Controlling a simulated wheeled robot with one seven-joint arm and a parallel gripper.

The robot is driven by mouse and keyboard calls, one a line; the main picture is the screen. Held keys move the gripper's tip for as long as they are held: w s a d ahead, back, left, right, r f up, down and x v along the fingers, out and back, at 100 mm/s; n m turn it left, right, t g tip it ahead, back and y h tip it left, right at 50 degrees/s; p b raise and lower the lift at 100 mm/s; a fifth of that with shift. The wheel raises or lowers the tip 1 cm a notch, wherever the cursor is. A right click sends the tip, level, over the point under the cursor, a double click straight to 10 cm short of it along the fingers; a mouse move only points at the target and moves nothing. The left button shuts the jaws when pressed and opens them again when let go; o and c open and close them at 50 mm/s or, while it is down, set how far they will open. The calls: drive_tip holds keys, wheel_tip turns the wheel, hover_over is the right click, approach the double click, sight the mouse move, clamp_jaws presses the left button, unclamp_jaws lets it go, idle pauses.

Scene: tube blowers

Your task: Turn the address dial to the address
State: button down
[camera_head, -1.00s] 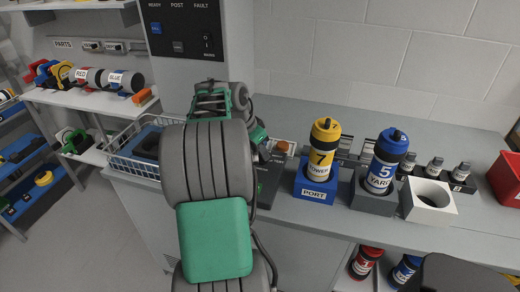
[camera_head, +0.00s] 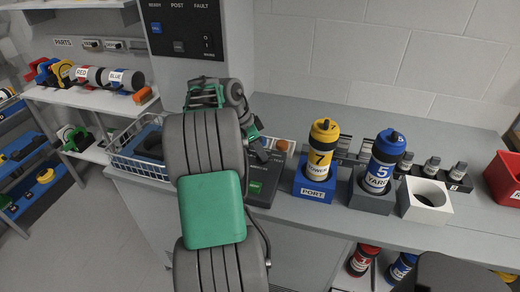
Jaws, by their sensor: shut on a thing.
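A dark console (camera_head: 261,194) with a green label lies on the bench, just right of my arm. My gripper (camera_head: 263,156) points down at the back part of this console, and its fingers are small and partly covered by my own wrist. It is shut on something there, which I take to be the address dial. The dial itself and its markings are hidden behind my gripper and arm, so its setting cannot be read. An orange round knob (camera_head: 282,146) shows just right of my gripper.
A blue PORT block (camera_head: 314,190) holds a yellow tube (camera_head: 322,146) marked 7. A grey block (camera_head: 371,194) holds a blue tube (camera_head: 384,160) marked 5 YARD. A white block (camera_head: 425,201) with an empty hole stands right. A wire basket (camera_head: 138,165) stands left.

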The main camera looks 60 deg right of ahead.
sight(251, 162)
drive_tip(key=c, duration=1.1)
unclamp_jaws()
drive_tip(key=p+v, duration=0.1)
drive_tip(key=v, duration=0.6)
drive_tip(key=shift+a+r, duration=0.1)
drive_tip(key=shift+r, duration=0.3)
